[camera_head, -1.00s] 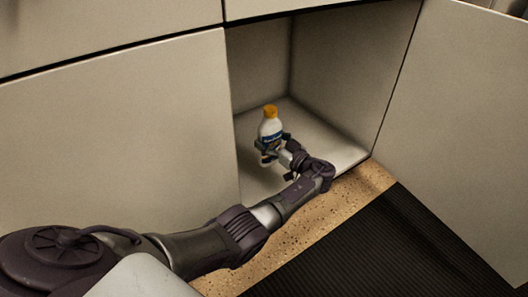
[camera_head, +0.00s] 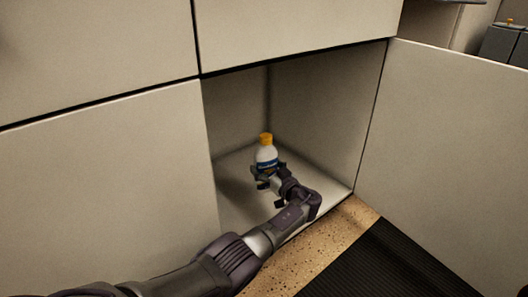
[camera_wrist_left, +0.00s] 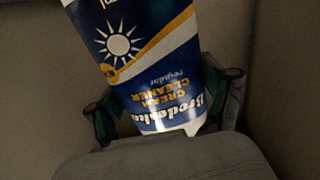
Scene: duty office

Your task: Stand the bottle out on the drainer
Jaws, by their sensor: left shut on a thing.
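The bottle (camera_head: 266,155) is white with an orange cap and a blue label, and stands about upright inside the open cupboard (camera_head: 318,100). My left gripper (camera_head: 267,171) reaches in from the front and is shut on the bottle's lower part. In the left wrist view the bottle (camera_wrist_left: 160,75) shows its blue and white cream cleaner label between the fingers of the left gripper (camera_wrist_left: 165,110). I cannot tell whether its base touches the cupboard floor. The drainer is not in view, and neither is my right gripper.
The open cupboard door (camera_head: 450,150) stands out to the right. Closed cupboard fronts (camera_head: 100,170) are on the left and above. A black ribbed mat (camera_head: 375,265) lies on the speckled floor (camera_head: 280,270). The rest of the cupboard looks empty.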

